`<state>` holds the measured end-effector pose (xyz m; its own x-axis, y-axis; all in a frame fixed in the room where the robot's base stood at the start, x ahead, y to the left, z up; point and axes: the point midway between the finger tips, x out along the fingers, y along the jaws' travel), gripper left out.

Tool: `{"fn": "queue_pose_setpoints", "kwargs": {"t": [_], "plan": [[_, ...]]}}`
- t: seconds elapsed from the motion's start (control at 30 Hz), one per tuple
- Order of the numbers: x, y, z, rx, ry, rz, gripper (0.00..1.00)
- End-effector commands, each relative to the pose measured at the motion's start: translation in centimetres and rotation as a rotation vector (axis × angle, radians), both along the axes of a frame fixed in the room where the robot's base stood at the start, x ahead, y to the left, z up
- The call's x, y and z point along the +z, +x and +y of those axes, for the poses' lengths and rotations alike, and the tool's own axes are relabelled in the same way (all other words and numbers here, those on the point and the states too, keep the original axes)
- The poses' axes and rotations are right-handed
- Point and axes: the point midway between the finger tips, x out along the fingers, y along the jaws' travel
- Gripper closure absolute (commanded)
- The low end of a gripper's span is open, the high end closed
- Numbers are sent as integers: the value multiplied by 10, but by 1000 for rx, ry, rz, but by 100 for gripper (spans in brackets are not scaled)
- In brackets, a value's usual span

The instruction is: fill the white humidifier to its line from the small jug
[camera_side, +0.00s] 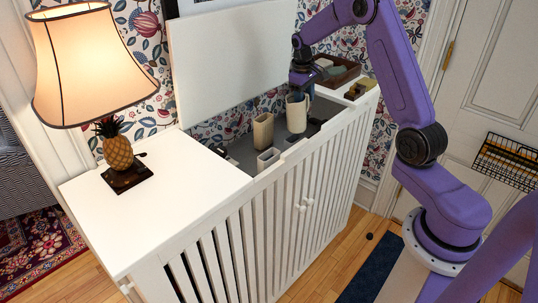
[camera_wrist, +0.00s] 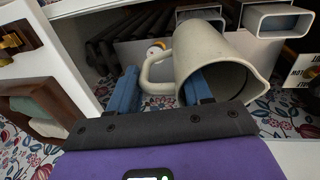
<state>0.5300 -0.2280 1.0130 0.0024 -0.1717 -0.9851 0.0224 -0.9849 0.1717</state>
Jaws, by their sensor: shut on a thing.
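The small cream jug (camera_side: 297,112) hangs below my gripper (camera_side: 301,80) over the open top of the white slatted cabinet. In the wrist view the jug (camera_wrist: 207,55) has its wide mouth towards the camera and its handle at the left. My gripper (camera_wrist: 161,92) has blue fingers at the handle, shut on the jug; the exact contact is unclear. Which is the humidifier is unclear. No fill line or water level can be made out.
The cabinet's white top (camera_side: 180,185) holds a lit lamp (camera_side: 92,65) with a pineapple base. A raised white panel (camera_side: 232,65) stands behind the opening. Dark ribs (camera_wrist: 130,35) run inside.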

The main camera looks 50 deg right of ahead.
Motion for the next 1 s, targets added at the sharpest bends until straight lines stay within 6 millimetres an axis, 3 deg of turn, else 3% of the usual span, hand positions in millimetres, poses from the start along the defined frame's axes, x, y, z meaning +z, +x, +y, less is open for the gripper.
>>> {"fn": "queue_pose_setpoints", "kwargs": {"t": [0.43,1.0], "plan": [[-10,1,-12,0,134,0,100],[42,1,-12,0,137,-1,100]]}}
